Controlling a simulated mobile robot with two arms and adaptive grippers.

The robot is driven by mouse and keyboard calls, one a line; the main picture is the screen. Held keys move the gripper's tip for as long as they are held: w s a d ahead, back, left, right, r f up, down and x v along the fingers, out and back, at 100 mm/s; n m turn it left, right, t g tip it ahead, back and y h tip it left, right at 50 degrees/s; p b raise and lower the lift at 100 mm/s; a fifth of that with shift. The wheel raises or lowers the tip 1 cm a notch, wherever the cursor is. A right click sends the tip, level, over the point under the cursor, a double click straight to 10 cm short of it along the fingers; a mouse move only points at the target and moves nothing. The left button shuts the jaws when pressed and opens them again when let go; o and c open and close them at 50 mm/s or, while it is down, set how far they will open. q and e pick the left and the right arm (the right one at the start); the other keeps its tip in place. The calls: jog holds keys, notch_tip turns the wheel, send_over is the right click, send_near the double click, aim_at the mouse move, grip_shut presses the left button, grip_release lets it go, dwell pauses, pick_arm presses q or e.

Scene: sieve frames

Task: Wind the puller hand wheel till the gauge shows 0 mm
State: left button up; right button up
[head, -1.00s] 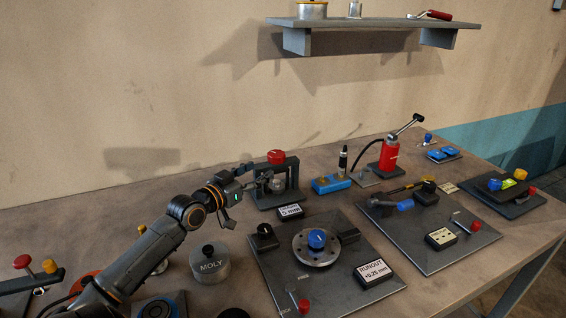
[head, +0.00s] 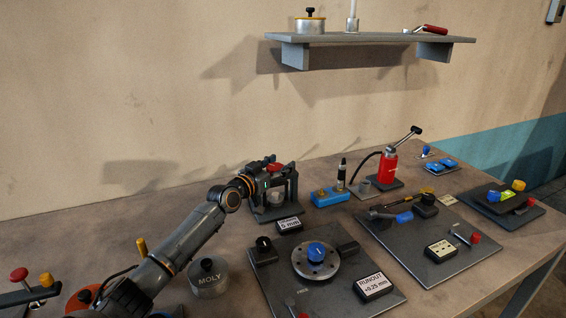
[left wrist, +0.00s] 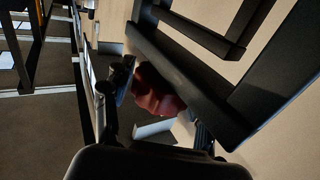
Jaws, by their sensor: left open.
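The puller (head: 291,190) is a dark upright frame at the back of the bench, with a red hand wheel (head: 277,168) on top. Its gauge sign (head: 289,225) in front reads 5 mm. My left gripper (head: 272,165) is at the height of the hand wheel and partly covers it. In the left wrist view, the red hand wheel (left wrist: 155,93) lies between the fingers of my open left gripper (left wrist: 160,115). Whether a finger touches it I cannot tell. My right gripper is not in view.
A MOLY tin (head: 208,279) stands beside my left arm. A plate with a blue-capped disc (head: 316,250) and a RUNOUT sign (head: 374,284) lies in front. A blue block (head: 330,196) and a red jack (head: 387,165) stand right of the puller. A shelf (head: 370,40) hangs above.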

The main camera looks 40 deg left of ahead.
pick_arm(q)
jog(key=shift+w, duration=1.05)
jog(key=shift+c, duration=0.4)
jog(key=c, duration=0.7)
jog(key=shift+w+f, duration=0.1)
jog(key=shift+f, duration=0.05)
jog(key=shift+c, duration=1.4)
jog(key=shift+f, duration=0.1)
jog(key=shift+c, duration=0.3)
